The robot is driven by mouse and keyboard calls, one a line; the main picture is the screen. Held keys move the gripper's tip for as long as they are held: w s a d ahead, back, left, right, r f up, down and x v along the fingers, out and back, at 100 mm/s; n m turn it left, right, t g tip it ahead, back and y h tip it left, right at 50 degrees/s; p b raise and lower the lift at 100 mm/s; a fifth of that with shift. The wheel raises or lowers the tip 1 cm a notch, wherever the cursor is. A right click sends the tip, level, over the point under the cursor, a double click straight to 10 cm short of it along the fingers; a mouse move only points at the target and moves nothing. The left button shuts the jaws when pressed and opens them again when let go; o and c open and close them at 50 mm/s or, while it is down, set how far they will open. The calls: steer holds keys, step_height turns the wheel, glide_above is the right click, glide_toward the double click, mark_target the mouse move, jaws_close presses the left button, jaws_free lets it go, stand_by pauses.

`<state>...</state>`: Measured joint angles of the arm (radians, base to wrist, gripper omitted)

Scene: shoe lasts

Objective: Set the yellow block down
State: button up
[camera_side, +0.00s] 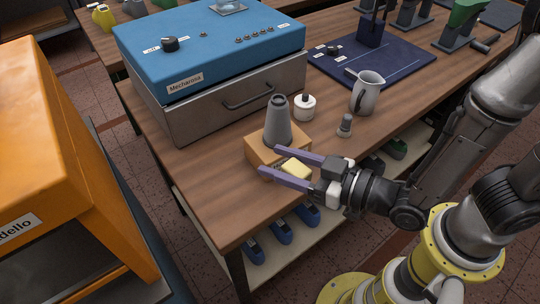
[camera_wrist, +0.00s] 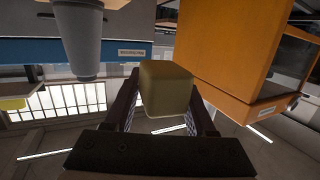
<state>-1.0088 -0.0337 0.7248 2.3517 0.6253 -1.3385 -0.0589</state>
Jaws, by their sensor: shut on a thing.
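A pale yellow block (camera_side: 297,168) is between the two purple-grey fingers of my gripper (camera_side: 290,167), at the front edge of the wooden table. In the wrist view the block (camera_wrist: 165,87) sits between the dark fingers of my gripper (camera_wrist: 163,112), which are shut on it. In the side view the fingers lie in front of a tan wooden box (camera_side: 262,146). I cannot tell whether the block touches anything below it.
A grey cone-shaped piece (camera_side: 277,122) stands on the tan box. A white bottle (camera_side: 304,108), a small grey knobbed piece (camera_side: 345,125) and a grey mug (camera_side: 368,92) stand nearby. A blue-topped machine (camera_side: 215,60) is behind. The table's left front (camera_side: 215,200) is clear.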

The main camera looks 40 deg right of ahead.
steer(key=w+r, duration=0.1)
steer(key=r, duration=0.1)
steer(key=w+r, duration=0.2)
steer(key=r, duration=0.1)
steer(key=shift+w+a+r, duration=0.1)
steer(key=shift+w+r, duration=0.25)
steer(key=shift+w, duration=0.05)
jaws_close()
steer(key=w+d+m+t+h, duration=0.1)
steer(key=w+d+m+h, duration=0.15)
steer(key=w+d, duration=0.55)
steer(key=w+d+m+h, duration=0.2)
steer(key=w+d+h, duration=0.2)
steer(key=d, duration=0.8)
steer(key=d+f+m+h, duration=0.35)
steer(key=d+f, duration=0.35)
steer(key=d, duration=0.4)
steer(key=s+a+f+n+y, duration=0.3)
steer(key=s+a, duration=0.2)
steer(key=a, duration=0.1)
steer(key=shift+a+f+y, duration=0.15)
steer(key=shift+f+y, duration=0.15)
steer(key=shift+f, duration=0.05)
steer(key=shift+w+a, duration=0.1)
